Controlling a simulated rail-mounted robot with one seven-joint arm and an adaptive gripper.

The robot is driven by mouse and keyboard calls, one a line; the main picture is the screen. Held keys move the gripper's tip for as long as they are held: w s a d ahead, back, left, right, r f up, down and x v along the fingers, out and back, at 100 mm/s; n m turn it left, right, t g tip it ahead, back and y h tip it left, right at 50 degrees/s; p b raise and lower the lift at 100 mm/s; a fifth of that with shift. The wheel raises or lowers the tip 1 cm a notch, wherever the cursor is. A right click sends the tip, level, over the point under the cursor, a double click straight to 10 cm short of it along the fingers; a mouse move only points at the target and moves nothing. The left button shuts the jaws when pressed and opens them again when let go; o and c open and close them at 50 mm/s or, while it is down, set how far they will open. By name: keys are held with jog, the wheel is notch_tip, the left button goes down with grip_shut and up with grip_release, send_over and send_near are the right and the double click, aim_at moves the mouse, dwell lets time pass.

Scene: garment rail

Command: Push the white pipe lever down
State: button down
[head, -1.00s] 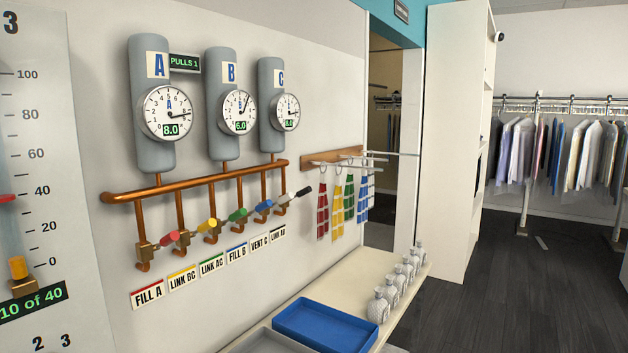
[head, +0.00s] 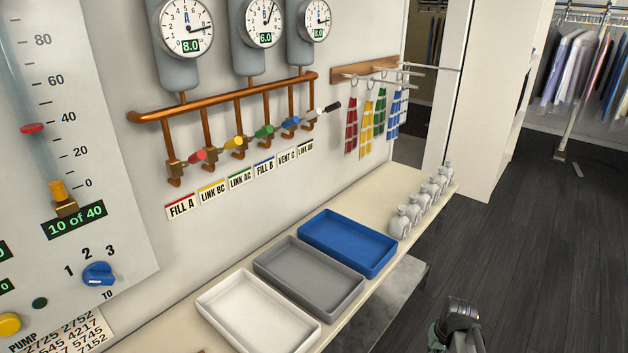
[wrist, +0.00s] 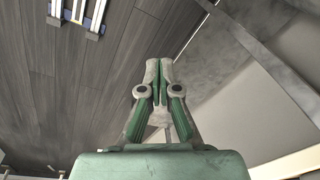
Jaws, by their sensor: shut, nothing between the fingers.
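The white pipe lever (head: 310,119) is on the copper pipework on the wall, between the blue lever (head: 290,123) and the black lever (head: 331,107). It is small and partly overlapped by its neighbours, so its exact tilt is hard to tell. The label VENT C (head: 285,156) is below it. My gripper (wrist: 159,66) shows in the wrist view with its green and grey fingers shut and empty, over dark flooring. It is apart from the levers; a dark part of my arm shows at the bottom right of the head view.
A shelf below the pipes holds a white tray (head: 255,312), a grey tray (head: 308,278), a blue tray (head: 347,243) and several bottles (head: 400,223). Tags hang from a wooden rack (head: 365,71) right of the levers. Open floor (head: 540,250) lies at right.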

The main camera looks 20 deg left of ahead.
aim_at(311, 113)
jog(key=w+a+r+n+t+y, duration=0.1)
jog(key=w+a+r+n, duration=0.1)
jog(key=w+a+r, duration=0.75)
jog(key=w+a+r+n+t+y, duration=0.15)
jog(key=w+a+r, duration=0.45)
jog(key=r, duration=0.6)
jog(key=w+a+r+n+y, duration=0.1)
jog(key=w+a+r+n, duration=0.2)
jog(key=w+a+r, duration=0.65)
jog(key=a+r+n+y, duration=0.1)
jog(key=a+r, duration=0.5)
jog(key=r, duration=0.7)
jog(key=a+r+n+y, duration=0.1)
jog(key=a+r+n, duration=0.3)
jog(key=r, duration=0.9)
jog(key=a+r+n+y, duration=0.2)
jog(key=a+r, duration=0.7)
jog(key=r, duration=0.5)
jog(key=shift+s+p, duration=0.35)
jog(key=shift+a+f, duration=0.1)
jog(key=shift+a, duration=0.05)
